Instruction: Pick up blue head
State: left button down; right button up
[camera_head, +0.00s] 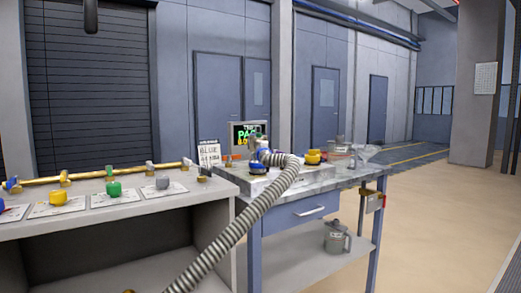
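A blue part (3,207), possibly the blue head, is cut off by the left edge of the head view, with some red beside it, on a white card on the grey bench. Another blue round part (257,168) sits on the workbench beside the end of the ribbed hose. I cannot tell which of them is the blue head. A yellow head (57,197), a green head (113,189) and a grey head (163,182) stand in a row on cards on the grey bench. Neither of my grippers is in view.
A brass pipe (110,175) runs behind the heads. The ribbed grey hose (246,220) crosses in front of the workbench (350,177). A yellow part (313,157) and a lit screen (249,135) are there; a grey jug (337,238) stands below. Floor at right is clear.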

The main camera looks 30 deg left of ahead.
aim_at(253, 142)
jog(key=u, duration=3.95)
jog(key=l+z, duration=0.1)
jog(key=z, duration=2.85)
jog(key=i+l+z, duration=0.2)
jog(key=z, duration=0.15)
jog(key=i+l+z, duration=0.1)
jog(key=i+z, duration=0.65)
